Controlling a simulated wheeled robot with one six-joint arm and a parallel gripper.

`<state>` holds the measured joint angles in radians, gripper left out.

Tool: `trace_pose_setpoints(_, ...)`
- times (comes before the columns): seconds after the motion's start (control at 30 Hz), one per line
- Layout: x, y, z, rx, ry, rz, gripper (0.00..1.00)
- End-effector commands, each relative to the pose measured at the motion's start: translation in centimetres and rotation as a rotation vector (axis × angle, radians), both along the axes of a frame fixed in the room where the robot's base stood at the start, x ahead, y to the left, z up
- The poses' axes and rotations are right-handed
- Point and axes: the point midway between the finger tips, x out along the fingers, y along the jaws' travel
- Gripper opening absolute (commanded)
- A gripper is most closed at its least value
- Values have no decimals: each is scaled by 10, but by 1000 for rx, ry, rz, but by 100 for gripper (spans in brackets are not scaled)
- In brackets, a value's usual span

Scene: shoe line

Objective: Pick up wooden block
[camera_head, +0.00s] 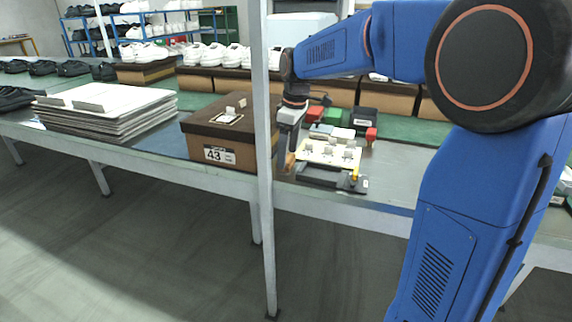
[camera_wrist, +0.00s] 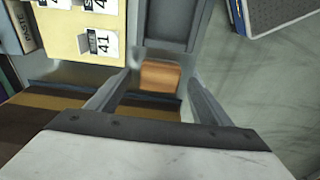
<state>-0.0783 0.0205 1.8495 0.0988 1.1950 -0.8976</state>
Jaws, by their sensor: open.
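The wooden block (camera_wrist: 160,76) is small and orange-brown with rounded edges. In the wrist view it lies between the tips of the two fingers of my gripper (camera_wrist: 160,88), with a gap on each side. The gripper is open and holds nothing. In the head view my gripper (camera_head: 290,150) points down at the table, just right of the brown shoe box marked 43. A small tan patch beside the fingers (camera_head: 290,161) looks like the block, mostly hidden by the gripper and a post.
A cream board with number cards (camera_head: 330,153) lies on a dark tray close to the right of the gripper. The shoe box (camera_head: 222,152) stands close on the left. A metal post (camera_head: 264,220) crosses in front. Red and green boxes (camera_head: 322,115) stand behind.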

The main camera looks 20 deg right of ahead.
Motion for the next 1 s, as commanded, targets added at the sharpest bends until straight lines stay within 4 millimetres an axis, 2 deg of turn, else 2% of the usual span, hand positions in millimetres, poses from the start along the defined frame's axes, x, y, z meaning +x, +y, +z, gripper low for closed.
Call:
trace_pose_setpoints(0.2,3,5,-26,0,1,0,73)
trace_pose_setpoints(0.53,4,5,-31,0,-1,-1,73)
trace_pose_setpoints(0.7,4,5,-31,-1,-1,-1,33)
trace_pose_setpoints(0.73,4,5,-31,-1,-1,-1,28)
trace_pose_setpoints(1.0,3,5,-30,0,-1,-1,28)
